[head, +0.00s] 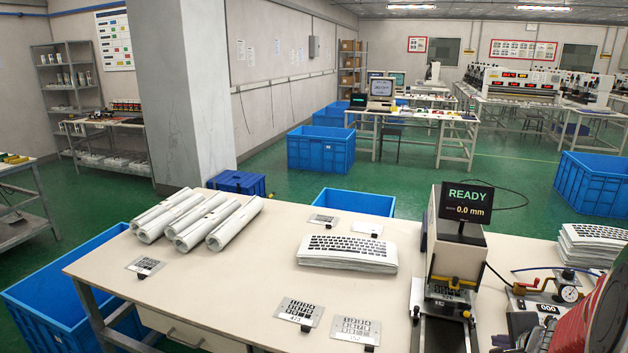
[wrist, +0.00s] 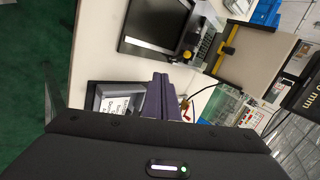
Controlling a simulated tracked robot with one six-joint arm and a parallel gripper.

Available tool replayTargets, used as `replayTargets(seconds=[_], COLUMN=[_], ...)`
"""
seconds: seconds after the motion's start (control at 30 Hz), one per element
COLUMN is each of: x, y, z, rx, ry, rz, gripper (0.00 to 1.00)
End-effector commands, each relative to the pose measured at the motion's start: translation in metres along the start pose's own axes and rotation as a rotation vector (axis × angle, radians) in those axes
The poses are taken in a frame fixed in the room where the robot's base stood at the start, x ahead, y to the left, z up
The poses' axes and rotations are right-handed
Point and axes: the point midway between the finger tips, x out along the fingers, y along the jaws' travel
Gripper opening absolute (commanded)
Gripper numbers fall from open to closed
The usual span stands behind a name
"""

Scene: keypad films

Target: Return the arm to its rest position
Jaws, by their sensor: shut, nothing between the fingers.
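My gripper (wrist: 160,97) shows in the wrist view as two dark purple-grey fingers, close together with nothing held between them. It hangs over the bench, beside a dark frame with a white printed label (wrist: 113,104). I cannot tell whether the fingertips touch anything. The gripper does not clearly show in the head view. The bench (head: 235,290) is there, with a test machine (head: 446,258) at its right whose screen (head: 464,212) reads READY and 0.0 mm.
A stack of keypad films (head: 347,252), several white rolls (head: 195,218) and small metal keypad plates (head: 300,311) lie on the bench. A gauge device (head: 545,292) stands at the right. Blue crates (head: 356,202) stand behind the bench. The front-left bench top is mostly clear.

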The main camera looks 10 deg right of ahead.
Motion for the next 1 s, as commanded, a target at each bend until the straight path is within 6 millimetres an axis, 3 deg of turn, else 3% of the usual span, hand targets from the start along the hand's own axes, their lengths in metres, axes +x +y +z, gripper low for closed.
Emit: replayTargets(seconds=[0.37,0.6,0.77,1.0], x=[-0.003,-0.019,-0.036,-0.065], y=[0.022,0.04,0.047,0.053], z=[-0.037,-0.062,-0.067,-0.059], rx=[-0.352,-0.539,-0.658,-0.831], ry=[0.143,0.231,0.264,0.265], rz=[0.101,0.219,0.304,0.432], gripper=[0.0,0.0,0.0,0.0])
